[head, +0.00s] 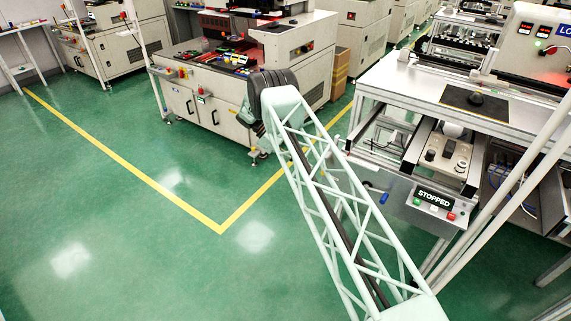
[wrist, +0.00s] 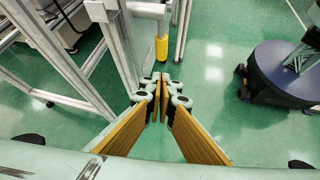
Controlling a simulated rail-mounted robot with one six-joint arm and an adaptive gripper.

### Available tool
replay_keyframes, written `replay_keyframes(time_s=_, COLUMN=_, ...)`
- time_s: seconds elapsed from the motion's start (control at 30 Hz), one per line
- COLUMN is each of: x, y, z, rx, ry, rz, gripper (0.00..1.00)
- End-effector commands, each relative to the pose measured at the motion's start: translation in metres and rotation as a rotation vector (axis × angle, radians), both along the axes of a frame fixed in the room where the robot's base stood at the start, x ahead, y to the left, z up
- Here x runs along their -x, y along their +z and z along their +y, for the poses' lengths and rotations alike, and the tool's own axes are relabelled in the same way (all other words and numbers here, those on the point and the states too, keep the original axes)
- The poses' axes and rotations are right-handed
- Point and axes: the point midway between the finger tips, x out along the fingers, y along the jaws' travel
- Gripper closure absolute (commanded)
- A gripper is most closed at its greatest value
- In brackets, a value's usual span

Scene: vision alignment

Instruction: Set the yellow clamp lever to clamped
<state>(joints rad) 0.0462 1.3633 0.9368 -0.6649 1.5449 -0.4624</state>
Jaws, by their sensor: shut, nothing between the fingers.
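In the wrist view a yellow cylindrical grip (wrist: 161,48), which looks like the clamp lever's handle, hangs upright below a pale metal bracket. My gripper (wrist: 161,78) is shut and empty, its fingertips together just below the yellow grip in the picture. I cannot tell the gap in depth, and no contact is clear. The lever's pivot and its clamped or unclamped position cannot be made out. In the head view I cannot pick out the lever, and my gripper is hidden behind my arm.
Aluminium frame posts (wrist: 71,63) stand left of my gripper in the wrist view. In the head view a workbench (head: 405,92) stands at the right, with a panel reading STOPPED (head: 434,197) on its front. Green floor (head: 120,215) is open at the left.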

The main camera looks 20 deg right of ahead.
Motion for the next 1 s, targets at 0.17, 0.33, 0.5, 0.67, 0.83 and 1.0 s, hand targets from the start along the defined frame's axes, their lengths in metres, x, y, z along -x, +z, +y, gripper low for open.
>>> replay_keyframes(time_s=0.17, x=-0.013, y=0.0, z=0.012, rx=0.001, ry=0.001, rz=0.0, gripper=1.0)
replay_keyframes(time_s=0.33, x=-0.023, y=-0.001, z=0.023, rx=0.0, ry=0.0, rz=0.0, gripper=1.0)
replay_keyframes(time_s=0.5, x=-0.033, y=0.0, z=0.033, rx=-0.001, ry=0.0, rz=-0.001, gripper=1.0)
replay_keyframes(time_s=0.67, x=-0.041, y=-0.001, z=0.041, rx=0.0, ry=0.0, rz=0.0, gripper=1.0)
replay_keyframes(time_s=0.83, x=-0.049, y=-0.001, z=0.049, rx=0.0, ry=0.0, rz=0.0, gripper=1.0)
replay_keyframes(time_s=1.0, x=-0.056, y=-0.001, z=0.056, rx=0.0, ry=0.001, rz=-0.001, gripper=1.0)
